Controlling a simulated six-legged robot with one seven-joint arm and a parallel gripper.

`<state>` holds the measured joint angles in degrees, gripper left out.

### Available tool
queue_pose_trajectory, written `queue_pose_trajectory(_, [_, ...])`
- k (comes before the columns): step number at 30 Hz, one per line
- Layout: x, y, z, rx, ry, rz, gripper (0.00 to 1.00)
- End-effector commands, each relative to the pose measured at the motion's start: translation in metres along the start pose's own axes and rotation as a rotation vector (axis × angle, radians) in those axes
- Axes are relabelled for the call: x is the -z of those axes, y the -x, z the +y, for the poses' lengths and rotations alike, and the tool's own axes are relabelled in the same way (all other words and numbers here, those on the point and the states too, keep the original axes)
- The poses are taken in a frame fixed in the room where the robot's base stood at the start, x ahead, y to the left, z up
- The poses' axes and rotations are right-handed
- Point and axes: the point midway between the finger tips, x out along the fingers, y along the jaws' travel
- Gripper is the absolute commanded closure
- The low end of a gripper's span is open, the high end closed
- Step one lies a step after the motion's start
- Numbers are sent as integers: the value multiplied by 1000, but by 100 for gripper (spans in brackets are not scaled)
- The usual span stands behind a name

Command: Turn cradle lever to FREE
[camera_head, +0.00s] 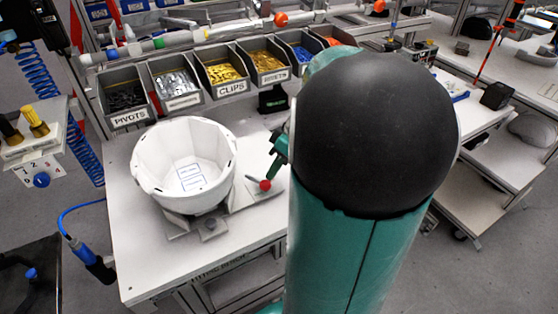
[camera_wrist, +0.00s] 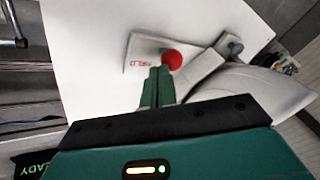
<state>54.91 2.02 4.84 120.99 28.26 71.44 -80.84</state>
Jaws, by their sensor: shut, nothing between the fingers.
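The cradle lever's red knob (camera_head: 265,185) stands over the bench at the right of the cradle; it also shows in the wrist view (camera_wrist: 173,59). Red lettering, apparently HELD, is on the pale plate (camera_wrist: 141,47) beside the knob. My gripper (camera_wrist: 158,70) is shut and empty, its fingertips right beside the knob; I cannot tell whether they touch it. In the head view my gripper (camera_head: 271,173) is just above the knob, partly hidden by my arm. A white upturned helmet shell (camera_head: 160,165) sits on the cradle (camera_head: 180,222), left of the lever.
Bins of parts (camera_head: 222,72) line the back of the bench (camera_head: 135,250). A blue-handled tool (camera_head: 90,258) hangs at the bench's left side. The bench top in front of the cradle is clear. My arm hides much of the right side.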

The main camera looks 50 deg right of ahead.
Motion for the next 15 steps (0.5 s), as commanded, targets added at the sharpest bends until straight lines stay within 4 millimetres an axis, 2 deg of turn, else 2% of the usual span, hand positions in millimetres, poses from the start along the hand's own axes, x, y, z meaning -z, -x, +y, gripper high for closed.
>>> queue_pose_trajectory(8, [0,0,-1,-4,-8,3,100])
queue_pose_trajectory(15, [-2,-4,-16,-69,-166,66,100])
